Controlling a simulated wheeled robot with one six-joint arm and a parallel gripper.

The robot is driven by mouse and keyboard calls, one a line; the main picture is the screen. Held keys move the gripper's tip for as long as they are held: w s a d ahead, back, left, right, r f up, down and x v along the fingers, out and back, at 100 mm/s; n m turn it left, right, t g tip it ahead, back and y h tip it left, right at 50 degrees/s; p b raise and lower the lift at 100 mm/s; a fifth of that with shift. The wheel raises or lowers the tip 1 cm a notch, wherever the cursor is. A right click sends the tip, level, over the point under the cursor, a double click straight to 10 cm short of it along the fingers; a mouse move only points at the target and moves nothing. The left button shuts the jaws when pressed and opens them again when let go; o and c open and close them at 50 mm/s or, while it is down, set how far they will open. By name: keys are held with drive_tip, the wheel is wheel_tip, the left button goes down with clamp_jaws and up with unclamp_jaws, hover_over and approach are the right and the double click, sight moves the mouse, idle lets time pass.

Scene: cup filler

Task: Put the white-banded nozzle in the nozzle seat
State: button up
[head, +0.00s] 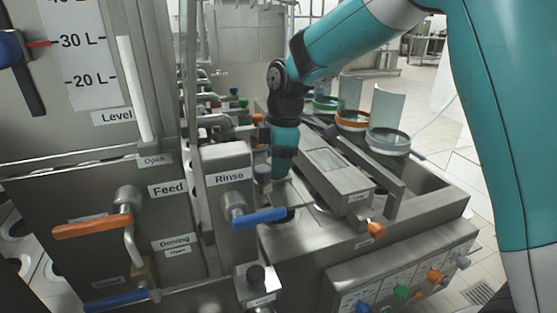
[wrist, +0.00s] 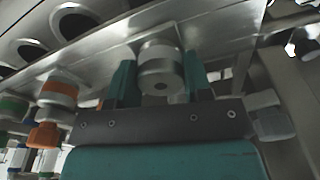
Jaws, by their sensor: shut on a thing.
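In the wrist view my gripper (wrist: 159,72) has its two teal fingers on either side of the white-banded nozzle (wrist: 161,60), a short steel cylinder with a pale band and a dark hole in its end face. The gripper is shut on it. The nozzle's far end meets or nearly meets a steel plate (wrist: 215,32). The nozzle seat is not clearly visible, and I cannot tell whether the nozzle sits in it. In the head view my gripper (head: 284,150) points down just right of the Rinse housing. Its fingertips and the nozzle are not clear there.
An orange nozzle (wrist: 47,134) and a green one (wrist: 14,107) hang left in the wrist view. A grey-white fitting (wrist: 270,118) is close on the right. In the head view the Rinse housing (head: 229,165) and its blue-handled valve (head: 258,216) stand close beside my gripper.

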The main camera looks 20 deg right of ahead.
drive_tip(key=shift+f, duration=0.1)
drive_tip(key=o, duration=1.2)
drive_tip(key=r, duration=0.7)
drive_tip(key=shift+s+d+r+b, duration=0.1)
drive_tip(key=shift+d+r+b, duration=0.25)
drive_tip(key=shift+d+r, duration=0.05)
